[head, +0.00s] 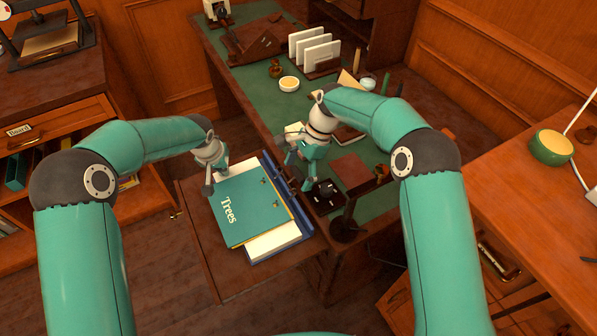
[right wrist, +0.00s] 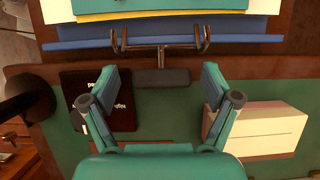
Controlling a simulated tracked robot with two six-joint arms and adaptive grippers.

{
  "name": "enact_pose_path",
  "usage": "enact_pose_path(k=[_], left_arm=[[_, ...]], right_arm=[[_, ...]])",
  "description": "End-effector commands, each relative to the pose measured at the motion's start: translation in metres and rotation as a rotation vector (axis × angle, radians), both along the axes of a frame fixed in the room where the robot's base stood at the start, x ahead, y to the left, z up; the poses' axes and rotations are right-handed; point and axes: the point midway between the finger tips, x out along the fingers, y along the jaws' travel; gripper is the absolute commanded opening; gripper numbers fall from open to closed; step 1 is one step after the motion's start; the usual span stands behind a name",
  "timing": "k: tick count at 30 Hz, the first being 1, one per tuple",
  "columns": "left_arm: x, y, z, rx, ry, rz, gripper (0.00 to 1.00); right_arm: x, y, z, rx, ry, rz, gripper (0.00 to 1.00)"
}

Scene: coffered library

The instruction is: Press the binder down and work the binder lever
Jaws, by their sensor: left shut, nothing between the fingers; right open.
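The blue binder (head: 306,227) lies open on a pulled-out wooden leaf, with white sheets and a teal "Trees" cover (head: 248,215) on it. Its blue edge also shows in the right wrist view (right wrist: 85,43). There, the metal binder lever (right wrist: 162,77) with a dark end pad sticks out from the binder toward my right gripper. My right gripper (right wrist: 160,82) is open, one finger on each side of the lever pad, apart from it. My left gripper (head: 208,189) is shut and empty at the upper left edge of the teal cover; I cannot tell whether it touches.
The green-topped desk (head: 250,85) holds a letter rack (head: 318,57), a white bowl (head: 289,84) and stamps. A black desk item (right wrist: 25,100) stands left of my right gripper, and a pale box (right wrist: 262,128) is to its right. A drawer cabinet is at left.

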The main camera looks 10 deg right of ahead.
Motion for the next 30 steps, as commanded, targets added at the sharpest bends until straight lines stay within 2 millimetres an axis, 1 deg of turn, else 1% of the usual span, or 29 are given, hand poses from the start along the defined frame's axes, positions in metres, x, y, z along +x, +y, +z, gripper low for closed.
enact_pose_path(k=[1,8,9,20,24,25,30], left_arm=[[-0.0057,0.0002,-0.0097,0.003,0.022,-0.002,0.0],[-0.0056,0.0002,-0.0098,0.002,0.022,-0.001,0.0],[-0.0056,0.0002,-0.0098,0.002,0.022,-0.001,0.0],[-0.0056,0.0002,-0.0098,0.002,0.022,-0.001,0.0],[-0.0056,0.0003,-0.0098,0.002,0.022,-0.001,0.0],[-0.0056,0.0003,-0.0098,0.002,0.022,-0.001,0.0],[-0.0056,0.0003,-0.0099,0.002,0.022,-0.001,0.0]], right_arm=[[-0.0004,0.0007,-0.0024,0.0,0.0,0.0,0.88],[-0.0003,0.0009,-0.0031,0.0,0.0,0.001,0.88],[-0.0003,0.0009,-0.0031,0.0,0.0,0.001,0.86],[-0.0007,0.0006,-0.0032,-0.001,0.002,0.001,0.26],[-0.001,0.0005,-0.0036,-0.001,0.002,0.002,0.03],[-0.0011,0.0004,-0.0036,-0.001,0.003,0.002,0.0],[-0.0016,0.0003,-0.0038,-0.003,0.005,0.002,0.0]])
